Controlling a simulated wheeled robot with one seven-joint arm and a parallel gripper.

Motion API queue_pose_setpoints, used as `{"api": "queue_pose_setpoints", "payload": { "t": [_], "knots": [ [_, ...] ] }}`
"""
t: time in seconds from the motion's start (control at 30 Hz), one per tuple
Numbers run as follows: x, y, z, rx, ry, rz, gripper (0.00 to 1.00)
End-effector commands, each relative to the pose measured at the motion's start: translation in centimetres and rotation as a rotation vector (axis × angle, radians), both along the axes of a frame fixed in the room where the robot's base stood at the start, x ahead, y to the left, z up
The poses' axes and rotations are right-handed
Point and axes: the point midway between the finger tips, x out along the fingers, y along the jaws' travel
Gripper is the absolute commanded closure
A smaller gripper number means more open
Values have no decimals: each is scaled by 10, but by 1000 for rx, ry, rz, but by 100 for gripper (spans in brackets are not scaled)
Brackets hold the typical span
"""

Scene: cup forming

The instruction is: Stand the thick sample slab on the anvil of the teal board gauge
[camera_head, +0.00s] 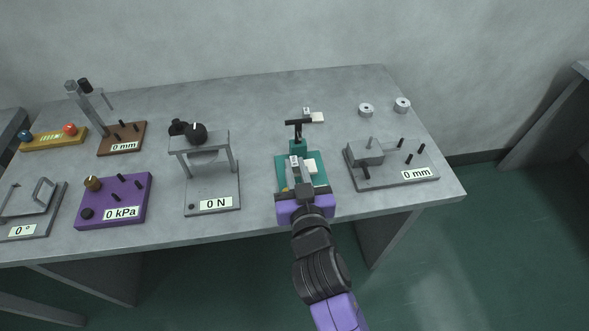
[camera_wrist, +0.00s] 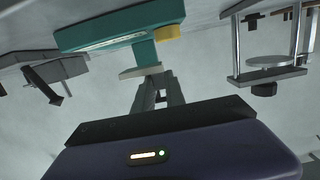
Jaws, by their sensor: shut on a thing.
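The teal board gauge (camera_head: 320,182) stands near the table's front edge, with a dark T-shaped handle at its back; it also shows in the wrist view (camera_wrist: 95,38) with a yellow knob. My gripper (camera_head: 296,168) reaches over the gauge from the front and is shut on a small pale slab (camera_head: 294,159) with a label. In the wrist view, my narrow fingers (camera_wrist: 156,88) are close together, and a pale piece shows at their tips near the gauge. The anvil is hard to make out, and I cannot tell whether the slab touches it.
Another small labelled block (camera_head: 307,111) lies behind the gauge beside a pale card (camera_head: 318,117). A grey 0 mm gauge (camera_head: 405,165) stands close on the right, and a 0 N press (camera_head: 212,190) on the left. Two metal rings (camera_head: 402,105) lie at the back right.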

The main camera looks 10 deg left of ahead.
Motion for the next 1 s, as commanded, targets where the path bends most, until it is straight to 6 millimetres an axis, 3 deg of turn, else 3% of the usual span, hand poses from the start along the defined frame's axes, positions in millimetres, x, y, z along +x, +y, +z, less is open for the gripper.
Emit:
{"api": "queue_pose_setpoints", "payload": {
  "t": [0.17,0.47,0.87,0.9,1.0],
  "knots": [
    [15,4,-1,0,0,0,100],
    [16,5,-34,0,0,1,100],
    [16,4,-39,0,0,0,100],
    [16,4,-39,0,0,0,83],
    [16,4,-38,0,0,0,63]
  ]
}}
